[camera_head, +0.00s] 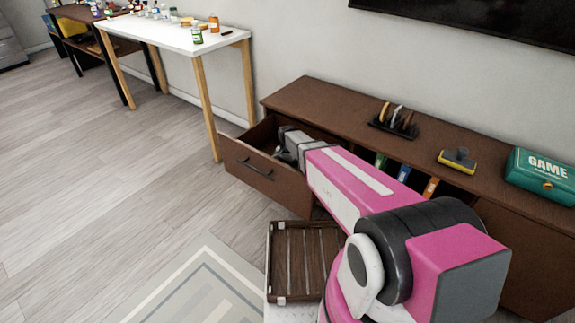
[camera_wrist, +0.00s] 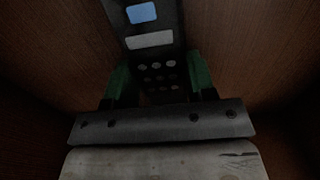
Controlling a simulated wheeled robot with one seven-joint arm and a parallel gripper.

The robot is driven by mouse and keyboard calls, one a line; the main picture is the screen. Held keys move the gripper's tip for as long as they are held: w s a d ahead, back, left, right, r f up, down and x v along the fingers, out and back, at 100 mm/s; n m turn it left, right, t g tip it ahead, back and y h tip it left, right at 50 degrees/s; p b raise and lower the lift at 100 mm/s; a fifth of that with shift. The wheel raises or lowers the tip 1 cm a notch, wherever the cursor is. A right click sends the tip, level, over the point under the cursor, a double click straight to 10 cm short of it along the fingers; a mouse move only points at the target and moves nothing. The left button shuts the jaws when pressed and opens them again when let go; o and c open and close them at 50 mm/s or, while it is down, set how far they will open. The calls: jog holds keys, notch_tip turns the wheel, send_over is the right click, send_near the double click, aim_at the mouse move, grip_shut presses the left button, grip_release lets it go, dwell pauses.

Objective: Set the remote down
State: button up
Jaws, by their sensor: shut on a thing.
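My gripper (camera_wrist: 158,88) is shut on the remote (camera_wrist: 148,40), a dark device with a blue screen patch, a pale label and several round buttons. The green-sided fingers stand on both sides of it in the wrist view. In the head view my gripper (camera_head: 290,146) reaches into the open drawer (camera_head: 262,172) of the brown cabinet, and the remote is hidden there. Brown wooden walls surround the remote in the wrist view. I cannot tell whether the remote touches the drawer floor.
The cabinet top (camera_head: 310,95) holds a dark rack (camera_head: 395,120), a yellow and grey item (camera_head: 458,160) and a green GAME box (camera_head: 542,175). A white table (camera_head: 170,36) with bottles stands behind left. A slatted wooden crate (camera_head: 300,262) is below my arm. Open floor lies left.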

jog(key=shift+f, duration=0.15)
jog(key=o, duration=0.9)
jog(key=shift+o, duration=0.2)
jog(key=shift+r, duration=0.2)
notch_tip(320, 180, up, 12)
